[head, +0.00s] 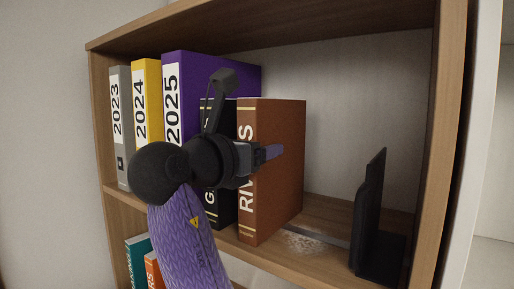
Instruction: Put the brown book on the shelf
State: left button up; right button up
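The brown book (284,190) stands upright on the shelf board (275,258), its spine facing out, just right of a black book (222,208). My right gripper (264,154) is at the middle of the brown book's spine and covers part of its title. One finger shows along the book's right cover. The other finger is hidden behind the hand, so I cannot tell whether the gripper is closed on the book. My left gripper is not in view.
Grey, yellow and purple binders (212,68) stand at the left. A black bookend (369,220) stands at the right, with a gap between it and the brown book. The wooden side panel (446,130) bounds the right. More books (139,262) show on the level below.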

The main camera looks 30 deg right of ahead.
jog(key=shift+o, duration=1.2)
jog(key=shift+s, duration=0.1)
jog(key=shift+a+r, duration=0.1)
jog(key=b+v, duration=0.5)
jog(key=v, duration=0.6)
jog(key=shift+s+a, duration=0.15)
jog(key=shift+a, duration=0.2)
